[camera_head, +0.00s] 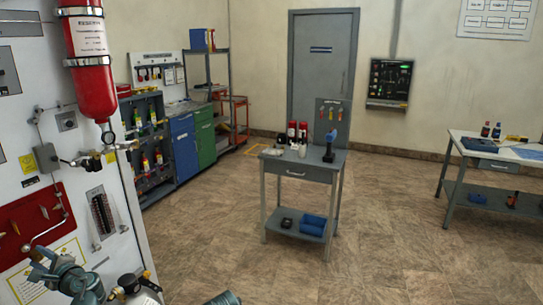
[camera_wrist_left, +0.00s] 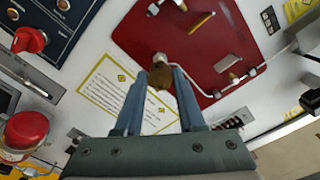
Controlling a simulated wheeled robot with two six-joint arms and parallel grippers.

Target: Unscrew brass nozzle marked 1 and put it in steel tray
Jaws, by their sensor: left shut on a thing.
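My left gripper (camera_head: 38,270) is low at the left in the head view, in front of the white wall panel. In the left wrist view its two fingers (camera_wrist_left: 161,76) are shut on a round brass piece, the nozzle (camera_wrist_left: 160,78). The nozzle appears beside the lower left edge of the red board (camera_wrist_left: 215,50). I cannot read a mark on it or tell whether it still touches anything behind. The red board also shows in the head view (camera_head: 30,212). I cannot make out a steel tray. My right gripper's fingers do not show.
A red cylinder (camera_head: 90,85) hangs on the panel above. A white bottle with a valve (camera_head: 138,292) stands close right of my left gripper. A grey cart (camera_head: 300,172) stands mid-room with open floor around it. A workbench (camera_head: 482,150) is at the right.

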